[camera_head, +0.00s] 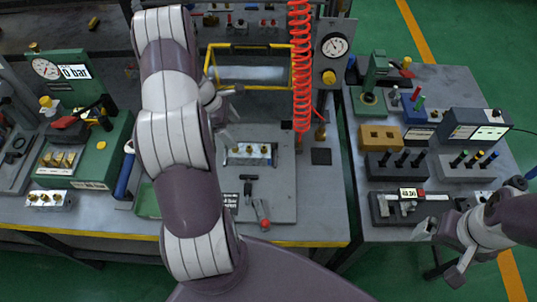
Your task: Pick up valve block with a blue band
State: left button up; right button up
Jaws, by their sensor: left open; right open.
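A silver valve block (249,155) with several brass fittings on top lies on the grey plate at the middle of the central table. A bluish strip seems to show near its right end, but it is small. A similar valve block (50,199) sits at the front of the left table, with no blue band that I can make out. My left gripper (231,102) is open and empty, behind and above the central block, partly hidden by my arm. My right gripper (441,252) is open and empty, in front of the right table's front edge, apart from both blocks.
A yellow frame (250,87) stands behind the central block, and a red coiled hose (300,70) hangs right of it. A T-shaped tool (248,190) and a red-knobbed lever (263,215) lie in front. Green gauge equipment (85,150) fills the left.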

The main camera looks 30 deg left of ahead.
aim_at(248, 147)
pick_arm(q)
jog(key=x, duration=0.4)
jog(key=shift+s+a+f+p, duration=0.1)
jog(key=shift+s+a+p, duration=0.05)
jog(key=shift+a+p, duration=0.15)
jog(key=d+f, duration=0.1)
jog(key=w+d+f+p, duration=0.1)
jog(key=shift+d+f, duration=0.25)
jog(key=shift+d, duration=0.1)
jog(key=p+x, duration=0.1)
jog(key=x, duration=0.2)
jog(key=shift+s+a+f, duration=0.15)
jog(key=shift+f, duration=0.45)
jog(key=shift+d, duration=0.2)
jog(key=c, duration=0.3)
jog(key=shift+a+r, duration=0.1)
grip_shut()
pick_arm(e)
notch_tip(248, 147, up, 3)
jog(key=shift+w+a+f, duration=0.1)
